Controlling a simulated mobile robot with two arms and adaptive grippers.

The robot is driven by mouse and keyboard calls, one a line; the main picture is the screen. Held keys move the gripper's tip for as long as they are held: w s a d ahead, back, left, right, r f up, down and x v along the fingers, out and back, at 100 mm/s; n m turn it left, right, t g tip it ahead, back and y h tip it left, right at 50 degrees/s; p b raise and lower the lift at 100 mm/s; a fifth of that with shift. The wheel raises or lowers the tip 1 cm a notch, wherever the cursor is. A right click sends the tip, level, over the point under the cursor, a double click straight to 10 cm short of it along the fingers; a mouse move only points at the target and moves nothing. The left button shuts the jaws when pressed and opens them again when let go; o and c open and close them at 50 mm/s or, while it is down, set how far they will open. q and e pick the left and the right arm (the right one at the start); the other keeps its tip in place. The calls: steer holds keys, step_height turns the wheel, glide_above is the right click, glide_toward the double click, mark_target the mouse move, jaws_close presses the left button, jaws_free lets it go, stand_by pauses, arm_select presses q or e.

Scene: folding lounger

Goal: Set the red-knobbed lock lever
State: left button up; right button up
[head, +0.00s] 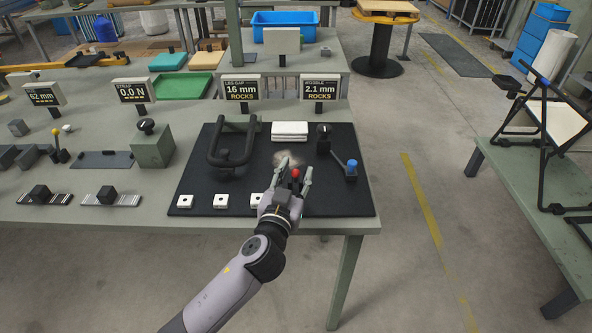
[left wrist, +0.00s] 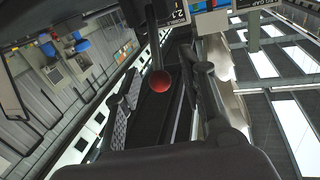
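The red knob (head: 295,174) of the lock lever shows between the two fingers of my left gripper (head: 296,165), above the black mat (head: 330,199) in the head view. In the left wrist view the red knob (left wrist: 160,81) sits at the end of a dark lever, between the spread fingers (left wrist: 165,100). The fingers look apart from the knob on both sides. The lever's lower part is hidden by the gripper in the head view. My right gripper is in neither view.
A blue-knobbed lever (head: 351,166) stands on the mat to the right. A dark tubular frame (head: 232,145) and a folded white cloth (head: 290,131) lie farther back. White square blocks (head: 221,201) line the mat's front. Displays (head: 319,88) read leg gap 16 mm and wobble 2.1 mm.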

arm_select(q)
steer(key=shift+w, duration=0.25)
steer(key=shift+c, duration=0.4)
jaws_close()
stand_by(0.4)
